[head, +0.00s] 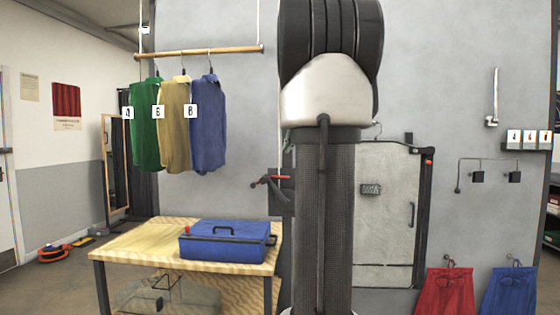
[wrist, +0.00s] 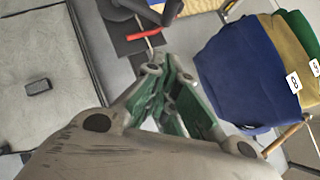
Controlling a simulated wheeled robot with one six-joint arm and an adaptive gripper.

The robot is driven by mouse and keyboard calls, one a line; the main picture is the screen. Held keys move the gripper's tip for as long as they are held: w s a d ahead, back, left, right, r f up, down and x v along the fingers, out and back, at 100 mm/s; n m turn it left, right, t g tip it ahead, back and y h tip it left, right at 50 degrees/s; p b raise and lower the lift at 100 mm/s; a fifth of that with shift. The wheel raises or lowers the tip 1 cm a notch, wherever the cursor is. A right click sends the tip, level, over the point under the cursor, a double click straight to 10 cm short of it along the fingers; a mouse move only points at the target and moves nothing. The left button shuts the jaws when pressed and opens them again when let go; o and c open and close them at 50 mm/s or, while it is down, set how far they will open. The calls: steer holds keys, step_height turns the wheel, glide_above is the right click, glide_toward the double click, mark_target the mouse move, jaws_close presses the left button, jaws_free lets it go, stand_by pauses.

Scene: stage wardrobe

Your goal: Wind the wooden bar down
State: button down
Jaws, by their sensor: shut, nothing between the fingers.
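The wooden bar (head: 212,51) hangs level from two cords at the upper left, high above a table. Green (head: 146,125), tan (head: 173,125) and blue (head: 208,125) garments hang from it with numbered tags. A winch with a red handle (head: 278,178) is on the grey wall, right of the garments and partly hidden by my arm. In the wrist view the red handle (wrist: 143,33) lies just beyond my gripper (wrist: 167,76), which is shut and empty. The bar's end (wrist: 290,135) and the blue garment (wrist: 240,70) also show there. My gripper is hidden in the head view.
A blue case (head: 228,243) stands on the wooden table (head: 135,243) below the garments. A grey panel door (head: 388,215) is right of my arm. Red (head: 450,292) and blue (head: 510,292) cloths hang at the lower right. Floor at the left is partly clear.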

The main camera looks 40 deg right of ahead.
steer(key=a+f+x, duration=0.1)
steer(key=a+x, duration=0.1)
steer(key=x, duration=1)
steer(key=shift+f, duration=0.5)
